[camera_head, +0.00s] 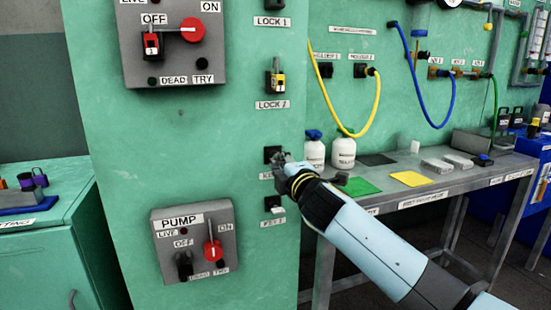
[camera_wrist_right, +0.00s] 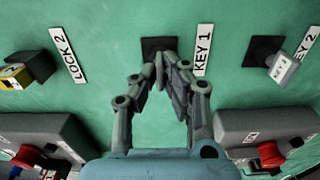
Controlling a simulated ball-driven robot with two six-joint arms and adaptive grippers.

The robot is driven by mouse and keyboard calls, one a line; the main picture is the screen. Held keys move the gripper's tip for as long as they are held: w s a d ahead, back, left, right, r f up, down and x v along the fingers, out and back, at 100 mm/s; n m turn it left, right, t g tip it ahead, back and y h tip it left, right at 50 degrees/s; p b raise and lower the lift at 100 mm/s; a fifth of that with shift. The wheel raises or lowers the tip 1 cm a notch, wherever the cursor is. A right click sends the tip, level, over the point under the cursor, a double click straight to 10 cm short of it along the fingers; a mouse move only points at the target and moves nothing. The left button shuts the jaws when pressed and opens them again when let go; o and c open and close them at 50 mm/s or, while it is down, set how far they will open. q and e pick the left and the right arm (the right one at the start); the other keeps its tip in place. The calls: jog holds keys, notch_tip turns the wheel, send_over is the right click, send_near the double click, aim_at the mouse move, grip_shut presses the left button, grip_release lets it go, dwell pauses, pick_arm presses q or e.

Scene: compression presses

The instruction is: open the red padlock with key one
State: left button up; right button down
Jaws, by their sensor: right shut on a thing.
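The red padlock (camera_head: 152,45) hangs at the OFF mark of the upper grey switch box, beside a red knob (camera_head: 192,30). My right gripper (camera_head: 280,161) is at the third dark holder (camera_head: 271,153) on the green wall panel, below LOCK 2. In the right wrist view the fingertips (camera_wrist_right: 168,68) are closed together in front of the dark holder (camera_wrist_right: 158,45) next to the KEY 1 label (camera_wrist_right: 203,50). They are shut on key one, which is mostly hidden between the fingers. My left gripper is in neither view.
A yellow padlock (camera_head: 278,82) hangs at LOCK 2. Key two (camera_head: 276,209) hangs below my right gripper. The PUMP box (camera_head: 194,240) with a red knob sticks out at lower left. A grey bench (camera_head: 440,183) with white bottles (camera_head: 343,152) stands at right.

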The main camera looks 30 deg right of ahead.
jog(key=shift+s+a, duration=0.1)
jog(key=shift+s, duration=0.15)
jog(key=shift+s+a, duration=0.1)
jog(key=shift+s, duration=0.4)
jog(key=shift+s, duration=0.2)
jog(key=shift+s+a, duration=0.1)
jog(key=shift+s, duration=0.25)
jog(key=shift+s, duration=0.15)
dwell(0.3)
jog(key=shift+v, duration=1.95)
